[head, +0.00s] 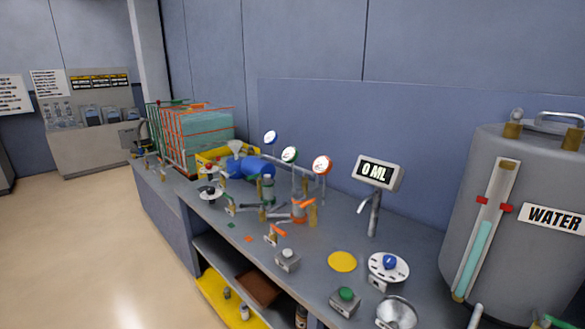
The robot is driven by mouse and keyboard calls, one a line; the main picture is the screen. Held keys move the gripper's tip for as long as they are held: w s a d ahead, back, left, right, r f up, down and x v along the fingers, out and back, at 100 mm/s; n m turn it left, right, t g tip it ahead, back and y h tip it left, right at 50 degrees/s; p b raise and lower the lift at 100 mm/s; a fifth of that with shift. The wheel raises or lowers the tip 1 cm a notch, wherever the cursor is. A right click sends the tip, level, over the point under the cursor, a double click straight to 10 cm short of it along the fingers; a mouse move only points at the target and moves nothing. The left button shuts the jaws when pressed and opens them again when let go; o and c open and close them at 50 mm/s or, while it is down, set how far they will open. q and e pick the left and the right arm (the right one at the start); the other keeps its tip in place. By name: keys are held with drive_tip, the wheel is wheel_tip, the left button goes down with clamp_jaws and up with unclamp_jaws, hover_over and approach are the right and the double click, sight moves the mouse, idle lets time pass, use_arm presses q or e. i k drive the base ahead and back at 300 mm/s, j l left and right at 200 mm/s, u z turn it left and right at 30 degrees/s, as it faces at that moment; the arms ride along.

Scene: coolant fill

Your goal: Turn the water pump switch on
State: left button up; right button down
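A grey water tank (478,215) labelled "WATER" stands at the right with a sight gauge showing a light teal column. On the bench near it is a round white dial with a blue knob (390,262). A box with a green button (346,294) sits in front of the dial. A smaller grey box with a pale button (287,256) is further left. No label is legible on these controls, so I cannot tell which is the water pump switch. A display (377,172) reads "0 ML" above a spout. Neither gripper is in view.
The grey bench (320,238) holds a yellow disc (342,261), a metal bowl (397,313), valves with orange handles, several round gauges, a blue cylinder (250,168) and a yellow bin. A teal block in a red frame (195,137) is at the far end. Open floor lies left.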

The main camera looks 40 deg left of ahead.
sight(210, 190)
drive_tip(key=u, duration=1.9)
drive_tip(key=i+j+z, duration=0.15)
drive_tip(key=z, duration=0.3)
drive_tip(key=i+j+z, duration=0.1)
drive_tip(key=z, duration=0.3)
drive_tip(key=j+z, duration=0.3)
drive_tip(key=z, duration=0.15)
drive_tip(key=i+j+z, duration=0.1)
drive_tip(key=j+z, duration=0.15)
drive_tip(key=z, duration=0.15)
